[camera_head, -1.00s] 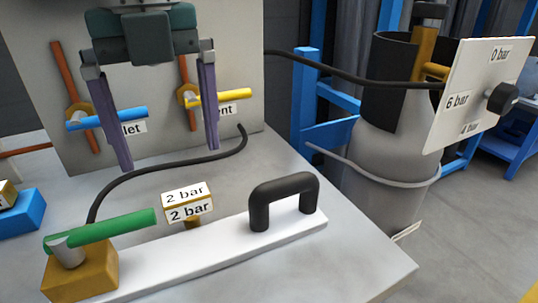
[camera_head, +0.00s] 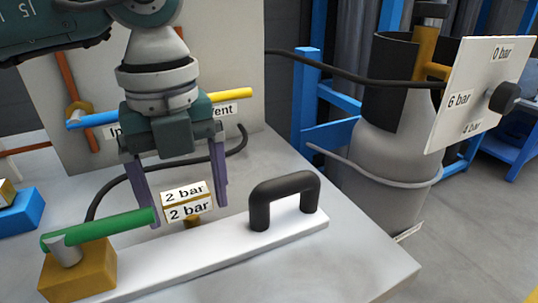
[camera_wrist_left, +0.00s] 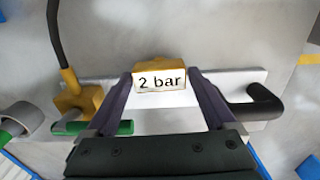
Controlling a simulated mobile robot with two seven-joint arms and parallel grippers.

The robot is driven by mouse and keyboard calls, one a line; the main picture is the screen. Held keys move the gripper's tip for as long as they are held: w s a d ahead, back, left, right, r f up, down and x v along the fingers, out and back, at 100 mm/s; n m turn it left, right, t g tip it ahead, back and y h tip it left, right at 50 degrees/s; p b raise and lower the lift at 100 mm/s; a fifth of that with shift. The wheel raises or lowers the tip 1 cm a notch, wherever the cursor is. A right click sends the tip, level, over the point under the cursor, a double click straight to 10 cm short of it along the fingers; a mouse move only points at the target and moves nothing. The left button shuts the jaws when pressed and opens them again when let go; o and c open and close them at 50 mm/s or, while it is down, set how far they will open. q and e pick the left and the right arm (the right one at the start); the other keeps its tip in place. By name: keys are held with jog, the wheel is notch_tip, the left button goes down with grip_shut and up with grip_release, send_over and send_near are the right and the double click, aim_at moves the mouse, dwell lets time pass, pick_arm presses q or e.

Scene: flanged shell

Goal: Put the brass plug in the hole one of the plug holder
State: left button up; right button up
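A brass piece with white "2 bar" labels (camera_head: 187,202) stands on a short brass stem on the white bar (camera_head: 235,238). I take it for the brass plug; it also shows in the left wrist view (camera_wrist_left: 160,78). My left gripper (camera_head: 189,212) is open, pointing down, with one finger on each side of this piece. A narrow gap shows at the fingers, and I cannot tell whether either touches. A blue block (camera_head: 22,213) with a brass piece (camera_head: 6,193) on it is at the left edge; I cannot tell whether it is the plug holder. My right gripper is out of view.
The bar carries a black handle (camera_head: 284,200) and a brass block (camera_head: 78,271) with a green lever (camera_head: 98,228). Behind stands a panel with blue (camera_head: 92,118) and yellow levers (camera_head: 232,96). A black hose (camera_head: 112,184) crosses the table. A gauge plate (camera_head: 470,93) is at right.

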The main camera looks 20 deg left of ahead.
pick_arm(q)
jog(key=c, duration=1.3)
notch_tip(320, 180, up, 19)
jog(key=p, duration=0.4)
jog(key=shift+c, duration=0.2)
notch_tip(320, 180, up, 6)
jog(key=m+p, duration=0.4)
jog(key=m, duration=0.7)
send_over(186, 195)
jog(key=d, duration=0.1)
jog(key=s+d+r+m+p, duration=0.1)
jog(key=s+r+m+p, duration=0.1)
jog(key=r+m+p, duration=0.9)
jog(key=s+d+r+m+p, duration=0.1)
jog(key=s+r+m+p, duration=0.2)
jog(key=r+m+p, duration=0.9)
jog(key=s+d+r+m+p, duration=0.1)
jog(key=s+r+m+p, duration=0.1)
jog(key=r+m+p, duration=1)
notch_tip(186, 195, up, 12)
jog(key=p, duration=1.5)
jog(key=shift+s+d+f, duration=0.15)
jog(key=shift+s+f, duration=0.1)
